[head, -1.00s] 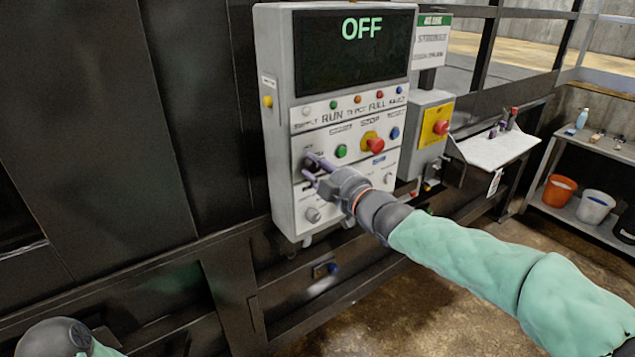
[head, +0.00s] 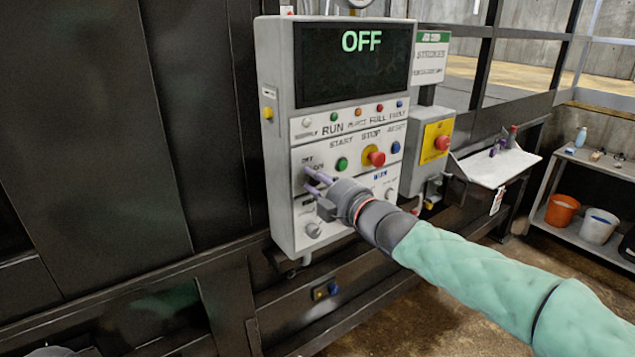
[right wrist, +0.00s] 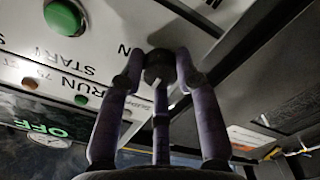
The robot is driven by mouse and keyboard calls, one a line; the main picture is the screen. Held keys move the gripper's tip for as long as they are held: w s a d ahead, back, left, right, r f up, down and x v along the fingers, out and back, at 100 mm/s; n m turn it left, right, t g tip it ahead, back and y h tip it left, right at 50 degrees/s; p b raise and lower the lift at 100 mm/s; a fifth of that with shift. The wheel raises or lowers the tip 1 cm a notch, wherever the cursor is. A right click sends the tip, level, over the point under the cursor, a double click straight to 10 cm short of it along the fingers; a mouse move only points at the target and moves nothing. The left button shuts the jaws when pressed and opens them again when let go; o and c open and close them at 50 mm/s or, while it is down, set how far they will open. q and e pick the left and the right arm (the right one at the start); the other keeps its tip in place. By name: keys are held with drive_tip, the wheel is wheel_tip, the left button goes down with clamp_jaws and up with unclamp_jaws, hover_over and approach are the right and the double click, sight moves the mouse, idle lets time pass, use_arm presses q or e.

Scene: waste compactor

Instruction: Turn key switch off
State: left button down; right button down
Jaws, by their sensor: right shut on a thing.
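The grey-white control panel (head: 281,130) stands ahead with its display (head: 352,65) reading OFF. The key switch is a small dark knob on the panel's left side, below the lamp row, mostly hidden by my fingers in the head view. In the right wrist view the dark key switch (right wrist: 159,66) sits between the fingertips. My right gripper (head: 314,179) is shut on it, with purplish fingers on both sides; they also show in the right wrist view (right wrist: 160,80). My left gripper is out of view.
A green start button (head: 342,164) and a red stop button (head: 375,157) on a yellow base sit just right of the switch. A grey selector knob (head: 313,230) is below. A yellow emergency-stop box (head: 437,142) and a small shelf (head: 497,167) stand to the right.

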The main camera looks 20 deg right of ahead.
drive_tip(key=shift+f, duration=0.25)
drive_tip(key=c, duration=0.9)
unclamp_jaws()
drive_tip(key=shift+w+d, duration=0.1)
drive_tip(key=shift+r, duration=0.15)
drive_tip(key=v, duration=1.2)
